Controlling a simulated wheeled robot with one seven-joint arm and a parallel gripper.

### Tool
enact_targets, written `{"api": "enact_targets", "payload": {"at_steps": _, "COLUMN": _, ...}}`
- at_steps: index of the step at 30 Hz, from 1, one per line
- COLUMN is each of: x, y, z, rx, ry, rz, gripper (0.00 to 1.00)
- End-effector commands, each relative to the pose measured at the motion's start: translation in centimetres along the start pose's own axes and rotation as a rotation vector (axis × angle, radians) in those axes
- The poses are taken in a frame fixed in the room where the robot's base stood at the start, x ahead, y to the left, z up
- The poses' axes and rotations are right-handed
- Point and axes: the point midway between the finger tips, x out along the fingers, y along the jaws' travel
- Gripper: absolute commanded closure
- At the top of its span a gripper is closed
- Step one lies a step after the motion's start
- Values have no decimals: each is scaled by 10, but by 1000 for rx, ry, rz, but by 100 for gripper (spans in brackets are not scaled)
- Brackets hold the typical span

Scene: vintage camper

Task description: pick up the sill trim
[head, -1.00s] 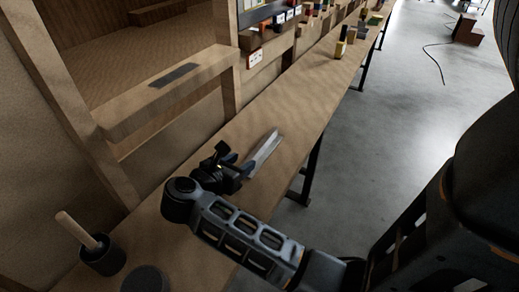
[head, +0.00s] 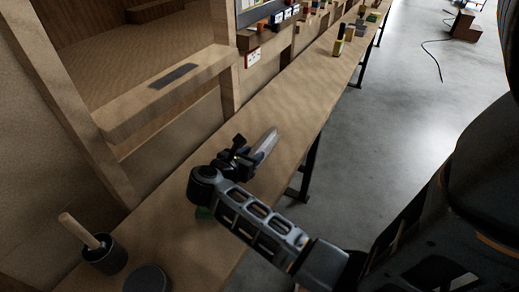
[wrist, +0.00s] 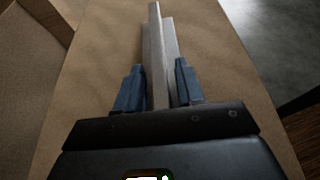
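The sill trim is a long, pale grey strip lying lengthwise on the narrow wooden bench; its far end (head: 267,142) shows beyond my gripper in the head view. In the wrist view the trim (wrist: 157,55) runs up the middle of the picture, with a raised ridge along its left side. My gripper (head: 249,156) is low over its near part. In the wrist view my gripper's blue fingers (wrist: 158,68) stand one on each side of the trim, open around it with little room. The trim's near end is hidden by my gripper.
A dark cup (head: 105,255) with a wooden handle in it and a dark round puck (head: 146,279) stand at the bench's near end. Several small items stand farther along the bench. The camper wall borders its left side.

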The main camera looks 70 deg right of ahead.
Motion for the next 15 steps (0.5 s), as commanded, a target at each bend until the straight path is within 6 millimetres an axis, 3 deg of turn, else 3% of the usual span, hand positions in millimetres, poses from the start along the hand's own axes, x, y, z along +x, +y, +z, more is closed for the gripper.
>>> {"api": "enact_targets", "payload": {"at_steps": 11, "x": 0, "y": 0, "z": 0, "rx": 0, "ry": 0, "rz": 0, "gripper": 99}}
{"api": "enact_targets", "payload": {"at_steps": 15, "x": 0, "y": 0, "z": 0, "rx": 0, "ry": 0, "rz": 0, "gripper": 100}}
